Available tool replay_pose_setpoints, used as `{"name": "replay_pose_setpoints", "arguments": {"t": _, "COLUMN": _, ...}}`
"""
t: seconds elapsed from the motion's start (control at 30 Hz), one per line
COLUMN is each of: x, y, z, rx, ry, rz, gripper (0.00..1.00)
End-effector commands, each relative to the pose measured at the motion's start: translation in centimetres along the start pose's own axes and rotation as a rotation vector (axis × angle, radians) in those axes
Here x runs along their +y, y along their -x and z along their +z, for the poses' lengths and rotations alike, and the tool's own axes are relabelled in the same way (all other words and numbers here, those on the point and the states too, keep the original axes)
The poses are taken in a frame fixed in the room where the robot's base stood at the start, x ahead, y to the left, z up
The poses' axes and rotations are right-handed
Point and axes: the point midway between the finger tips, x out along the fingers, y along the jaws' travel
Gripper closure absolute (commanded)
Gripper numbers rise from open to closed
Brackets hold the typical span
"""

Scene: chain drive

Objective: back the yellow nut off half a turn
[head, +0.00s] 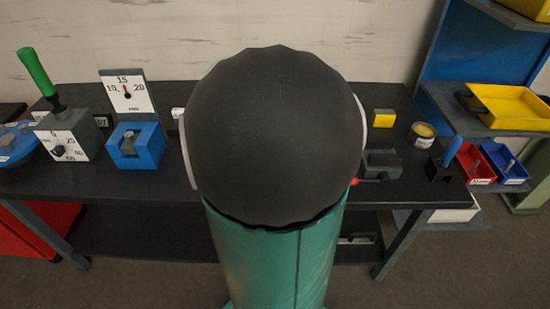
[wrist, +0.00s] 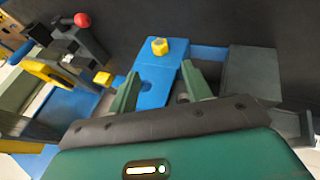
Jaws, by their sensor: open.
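The yellow nut (wrist: 159,46) shows in the wrist view, on the far end of a blue block (wrist: 158,85). My gripper (wrist: 160,82) is open, with its two green fingers apart and nothing between them but a view of the blue block. The fingertips are on the near side of the nut and do not touch it in the picture. Whether they are above the block or level with it I cannot tell. In the head view my own arm covers the middle of the bench, and I cannot make out the nut or the gripper there.
A grey block (wrist: 252,72) stands right of the blue block, and a red knob (wrist: 82,19) is at upper left. The head view shows a dial panel (head: 128,92), a blue fixture (head: 135,146) and a green lever (head: 37,72) at left; a tin (head: 422,134) and bins (head: 474,165) at right.

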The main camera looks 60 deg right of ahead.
Motion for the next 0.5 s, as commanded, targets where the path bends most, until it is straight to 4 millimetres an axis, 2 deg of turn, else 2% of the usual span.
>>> {"name": "replay_pose_setpoints", "arguments": {"t": 0.2, "x": 0.0, "y": -4.5, "z": 0.0, "rx": -0.007, "ry": 0.0, "rz": 0.004, "gripper": 0.51}}
{"name": "replay_pose_setpoints", "arguments": {"t": 0.5, "x": -0.1, "y": -9.7, "z": -0.2, "rx": -0.005, "ry": -0.002, "rz": 0.002, "gripper": 0.51}}
